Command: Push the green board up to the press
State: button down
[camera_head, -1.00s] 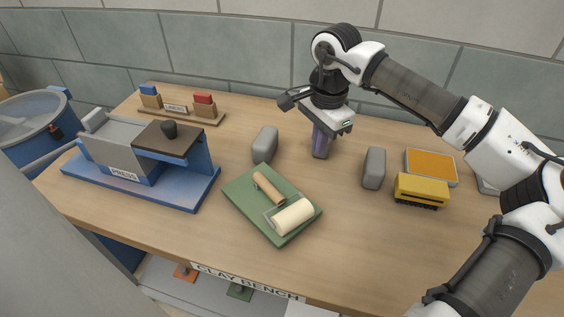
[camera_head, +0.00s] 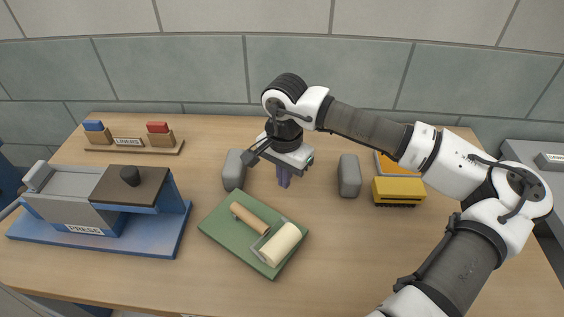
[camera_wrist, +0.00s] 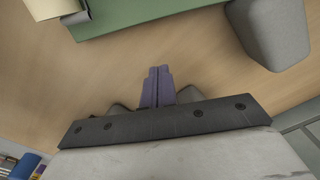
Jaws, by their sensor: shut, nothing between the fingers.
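The green board (camera_head: 226,223) lies flat on the bench, right of the press, with a wooden-handled roller (camera_head: 279,244) on top. The blue and grey press (camera_head: 95,205) stands at the left, with a gap of bare wood between its base and the board. My gripper (camera_head: 284,178) points down behind the board, its purple fingers shut and empty. In the wrist view my fingers (camera_wrist: 156,88) are together, apart from the board (camera_wrist: 125,14), which shows at the top edge. Whether the fingertips touch the bench I cannot tell.
A grey block (camera_head: 234,170) stands just left of my gripper, and another grey block (camera_head: 349,176) stands to its right. A yellow brush (camera_head: 398,190) lies further right. A liners rack (camera_head: 134,146) sits at the back left.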

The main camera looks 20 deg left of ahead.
aim_at(254, 222)
notch_tip(254, 222, down, 4)
jog(key=shift+r+p, duration=0.2)
jog(key=shift+p, duration=0.25)
jog(key=s+p, duration=0.1)
jog(key=s+a+p, duration=0.1)
jog(key=s, duration=0.1)
jog(key=shift+f, duration=0.2)
jog(key=shift+s+f, duration=0.15)
jog(key=shift+s, duration=0.25)
jog(key=shift+s+a+f+b, duration=0.2)
jog(key=shift+s+b, duration=0.2)
jog(key=shift+b, duration=0.4)
jog(key=s+b, duration=0.1)
jog(key=s, duration=0.1)
jog(key=s+a+b, duration=0.1)
jog(key=s+b, duration=0.3)
jog(key=shift+a+r, duration=0.2)
jog(key=shift+a, duration=0.1)
jog(key=shift+w, duration=0.1)
